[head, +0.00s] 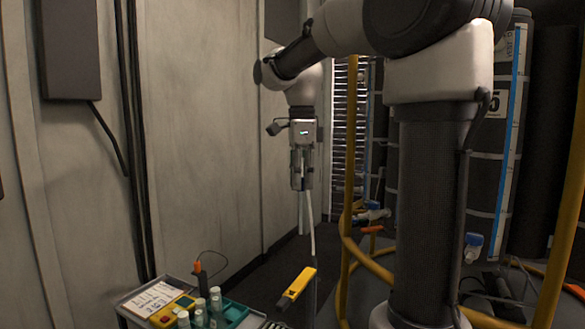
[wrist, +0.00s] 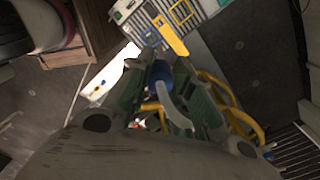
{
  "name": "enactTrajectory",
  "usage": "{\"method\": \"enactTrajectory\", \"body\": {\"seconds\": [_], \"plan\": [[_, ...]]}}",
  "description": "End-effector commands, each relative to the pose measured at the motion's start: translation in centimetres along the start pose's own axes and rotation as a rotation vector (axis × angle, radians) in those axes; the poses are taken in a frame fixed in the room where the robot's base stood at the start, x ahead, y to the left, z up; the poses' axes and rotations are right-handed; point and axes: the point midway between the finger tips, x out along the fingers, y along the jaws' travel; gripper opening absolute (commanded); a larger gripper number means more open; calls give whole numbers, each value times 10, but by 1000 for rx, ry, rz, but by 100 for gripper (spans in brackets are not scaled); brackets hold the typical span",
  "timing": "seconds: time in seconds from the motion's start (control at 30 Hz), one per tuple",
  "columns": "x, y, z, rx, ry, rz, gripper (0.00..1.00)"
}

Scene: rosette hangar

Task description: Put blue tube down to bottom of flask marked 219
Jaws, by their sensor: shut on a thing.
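My gripper (head: 301,184) hangs pointing down in the middle of the head view, shut on a tube. In the wrist view a short blue cylinder (wrist: 161,73) and a pale hose (wrist: 173,106) show between the fingers of my gripper (wrist: 168,80); I take these as parts of the blue tube. In the head view a thin pale length of the tube (head: 312,230) hangs below the fingertips, slightly slanted. Its lower end passes near a yellow device, and I cannot tell where it ends. I can read no 219 on any flask.
A tray (head: 127,312) at bottom left carries several capped vials (head: 216,298), a written card (head: 152,298) and an orange-handled tool (head: 199,274). The yellow device (head: 297,287) is right of it. Yellow rails (head: 348,190) and tall dark cylinders (head: 485,150) stand right. A pale wall closes the left.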

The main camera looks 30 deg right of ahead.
Motion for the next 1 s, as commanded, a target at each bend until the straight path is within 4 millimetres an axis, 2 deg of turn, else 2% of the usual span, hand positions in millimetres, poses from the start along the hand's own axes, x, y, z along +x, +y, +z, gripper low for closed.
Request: {"method": "enactTrajectory", "body": {"seconds": [0.1,0.3,0.5,0.6,0.73,0.87,1.0], "plan": [[47,5,-22,46,2,7,7],[134,12,-50,78,2,8,7],[218,32,-73,65,2,10,7],[252,42,-80,38,2,9,7],[282,42,-80,-20,0,4,7],[284,26,-77,-52,0,-1,7],[287,22,-76,-66,0,1,7]]}}
